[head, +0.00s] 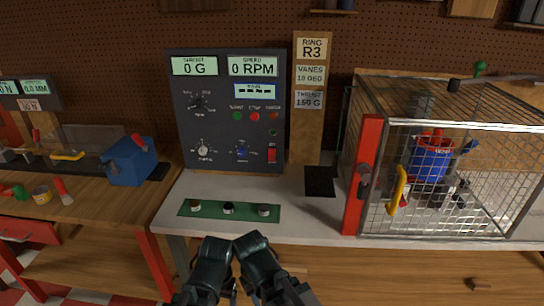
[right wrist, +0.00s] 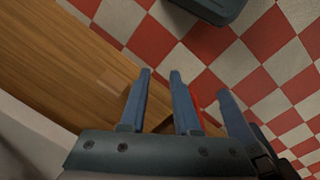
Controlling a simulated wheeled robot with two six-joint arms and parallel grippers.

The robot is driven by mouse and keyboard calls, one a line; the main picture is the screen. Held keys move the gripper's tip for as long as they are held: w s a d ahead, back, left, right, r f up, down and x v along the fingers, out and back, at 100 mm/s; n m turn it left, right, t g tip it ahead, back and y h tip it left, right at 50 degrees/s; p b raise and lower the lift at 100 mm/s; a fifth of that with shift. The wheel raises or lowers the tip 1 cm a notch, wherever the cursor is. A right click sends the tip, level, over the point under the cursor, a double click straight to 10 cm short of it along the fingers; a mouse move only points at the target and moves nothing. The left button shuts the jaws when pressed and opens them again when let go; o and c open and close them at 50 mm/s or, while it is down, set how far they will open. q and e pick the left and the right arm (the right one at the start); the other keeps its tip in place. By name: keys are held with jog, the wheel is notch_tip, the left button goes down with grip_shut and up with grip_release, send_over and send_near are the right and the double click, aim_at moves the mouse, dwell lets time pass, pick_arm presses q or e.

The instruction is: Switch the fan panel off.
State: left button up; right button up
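The fan panel (head: 228,130) is a dark upright box behind the bench, with displays reading 0 G and 0 RPM. It carries knobs, small green, red and orange round controls or lamps, and a red switch (head: 272,155) at lower right. The switch's position is too small to tell. My left gripper (head: 208,268) and right gripper (head: 262,265) are side by side in front of the bench's front edge, well below the panel. In the right wrist view the right gripper (right wrist: 160,75) has its fingers apart with nothing between them. The left fingers are not clear.
A wire cage (head: 450,124) with a red post and yellow handle holds a blue and red ducted rotor (head: 430,160) at right. A green mat (head: 229,212) with several small parts lies before the panel. A wooden sign post (head: 308,130) stands beside the panel. Another workbench is at left.

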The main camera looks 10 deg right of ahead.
grip_shut()
dwell(1.3)
